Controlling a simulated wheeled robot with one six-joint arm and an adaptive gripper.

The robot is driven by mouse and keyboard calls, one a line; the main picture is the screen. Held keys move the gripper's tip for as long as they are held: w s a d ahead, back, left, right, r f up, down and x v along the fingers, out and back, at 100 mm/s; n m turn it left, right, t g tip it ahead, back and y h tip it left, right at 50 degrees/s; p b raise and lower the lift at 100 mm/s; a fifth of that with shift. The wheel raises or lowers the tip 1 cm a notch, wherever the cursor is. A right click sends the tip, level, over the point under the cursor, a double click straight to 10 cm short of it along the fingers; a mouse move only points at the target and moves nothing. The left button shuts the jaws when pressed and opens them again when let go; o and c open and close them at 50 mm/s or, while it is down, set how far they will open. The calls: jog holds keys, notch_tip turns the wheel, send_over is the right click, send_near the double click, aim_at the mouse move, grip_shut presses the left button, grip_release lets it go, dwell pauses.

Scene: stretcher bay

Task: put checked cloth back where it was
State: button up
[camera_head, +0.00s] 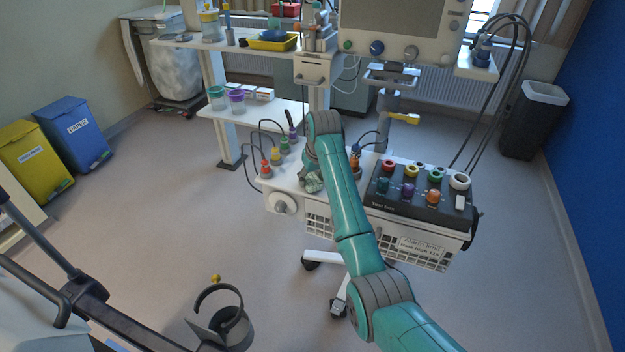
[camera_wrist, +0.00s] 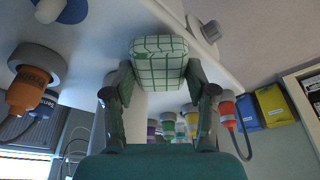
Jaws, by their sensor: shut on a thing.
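The checked cloth (camera_wrist: 158,62), white with green lines, is between the two fingers of my gripper (camera_wrist: 159,82) in the wrist view. The fingers are shut on its sides. My arm hides most of the gripper there. I cannot tell whether the cloth touches the trolley top. No marked place for the cloth can be made out.
Coloured connectors with cables (camera_head: 275,155) stand left of the cloth. A black test box (camera_head: 420,200) with coloured knobs is to the right. A wire basket (camera_head: 405,245) hangs below. A shelf stand (camera_head: 260,112) is behind. Open floor (camera_head: 150,210) lies to the left.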

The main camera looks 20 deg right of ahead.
jog(key=shift+f, duration=0.4)
jog(key=o, duration=1)
jog(key=v, duration=1.2)
